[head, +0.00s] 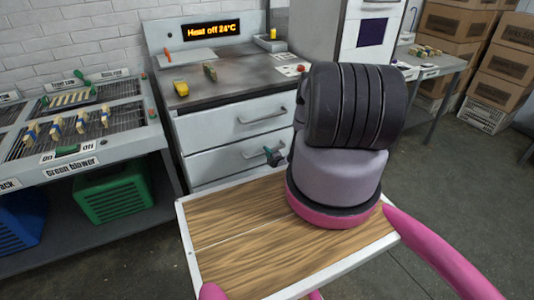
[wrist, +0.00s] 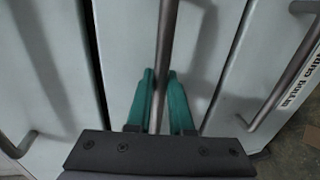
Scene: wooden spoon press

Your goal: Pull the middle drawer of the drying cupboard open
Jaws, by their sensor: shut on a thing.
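The drying cupboard (head: 225,133) is a pale grey unit with a display reading "Heat off 24°C". Its middle drawer (head: 215,163) is below the top drawer (head: 215,124), and its front looks about flush with it. My gripper (head: 273,155) is at the middle drawer's bar handle. In the wrist view the teal fingers of my gripper (wrist: 160,100) are on either side of the grey handle (wrist: 166,45) and shut on it. The middle drawer front (wrist: 130,40) shows behind, with a dark gap along its left edge. The lower part of the cupboard is hidden.
My wood-topped tray (head: 235,215) stands close in front of the cupboard. A drying rack table (head: 110,125) with green and blue crates is at left. A yellow block (head: 180,88) lies on the cupboard top. Stacked boxes (head: 460,50) are at right. Floor is open at right.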

